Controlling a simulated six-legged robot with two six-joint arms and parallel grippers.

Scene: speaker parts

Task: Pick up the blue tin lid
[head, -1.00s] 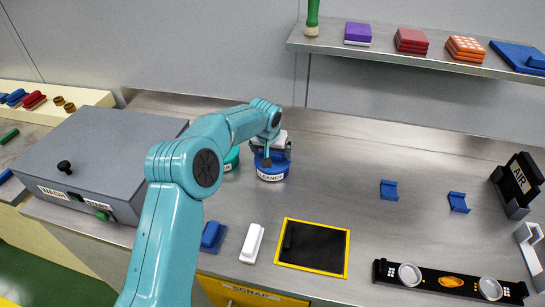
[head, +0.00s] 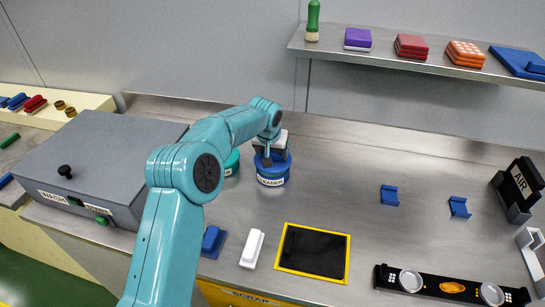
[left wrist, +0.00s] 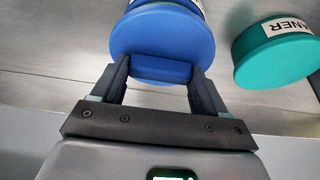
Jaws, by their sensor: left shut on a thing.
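In the left wrist view the blue lid (left wrist: 163,38) fills the top middle. My left gripper (head: 267,160) is at the lid. In the left wrist view its two fingers (left wrist: 160,82) are closed on a blue tab at the lid's near side. Part of the tin is hidden behind my gripper in the head view. My right gripper is not in view.
A green tin (head: 232,163) stands close on the left, partly behind my arm; it shows in the left wrist view (left wrist: 280,50). A grey box (head: 100,160) stands further left. A yellow-edged black mat (head: 313,252) and a white block (head: 252,248) lie in front.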

